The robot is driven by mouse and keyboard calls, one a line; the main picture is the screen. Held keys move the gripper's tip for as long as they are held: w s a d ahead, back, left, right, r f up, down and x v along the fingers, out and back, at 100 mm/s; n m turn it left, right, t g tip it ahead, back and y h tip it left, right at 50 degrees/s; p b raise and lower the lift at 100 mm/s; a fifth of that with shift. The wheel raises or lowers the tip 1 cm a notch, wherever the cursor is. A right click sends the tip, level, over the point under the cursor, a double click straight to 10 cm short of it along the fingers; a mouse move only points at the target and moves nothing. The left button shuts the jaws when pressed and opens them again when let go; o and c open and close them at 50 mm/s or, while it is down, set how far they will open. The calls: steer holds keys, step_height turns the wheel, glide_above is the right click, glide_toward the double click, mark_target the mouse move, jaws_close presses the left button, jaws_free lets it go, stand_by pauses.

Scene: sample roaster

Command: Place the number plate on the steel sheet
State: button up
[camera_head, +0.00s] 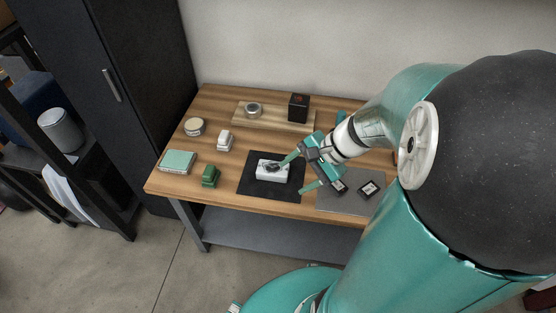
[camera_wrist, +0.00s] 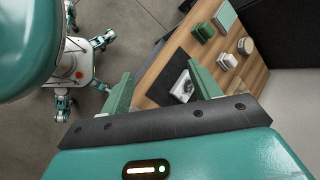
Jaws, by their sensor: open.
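The grey steel sheet (camera_head: 348,206) lies at the front right of the wooden table, partly hidden by my arm. A small dark plate with a white face (camera_head: 370,188), which looks like a number plate, lies flat on it. A second small dark piece (camera_head: 340,187) shows beside my gripper on the sheet's left part; its marking is too small to read. My gripper (camera_head: 290,177) is open with nothing between its fingers, above the right part of the black mat, left of the sheet. In the wrist view my gripper's fingers (camera_wrist: 157,70) are spread apart.
A white device (camera_head: 272,171) with a dark top sits on the black mat (camera_head: 250,187). Green (camera_head: 210,176) and white (camera_head: 225,141) blocks, a pale green box (camera_head: 178,161) and a round tin (camera_head: 195,127) stand left. A wooden board (camera_head: 273,115) holds a black box (camera_head: 299,107) behind.

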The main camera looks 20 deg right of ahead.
steer(key=s+a+r+n+t+h, duration=0.1)
steer(key=s+a+r+n+h, duration=0.1)
steer(key=r+n, duration=0.4)
steer(key=s+a+r+n+t+h, duration=0.1)
steer(key=s+a+r+n+h, duration=0.2)
steer(key=r+n, duration=0.4)
steer(key=a+h, duration=0.1)
steer(key=a, duration=0.1)
steer(key=shift+a+r+n+h, duration=0.3)
steer(key=shift+a+h, duration=0.05)
steer(key=shift+h, duration=0.05)
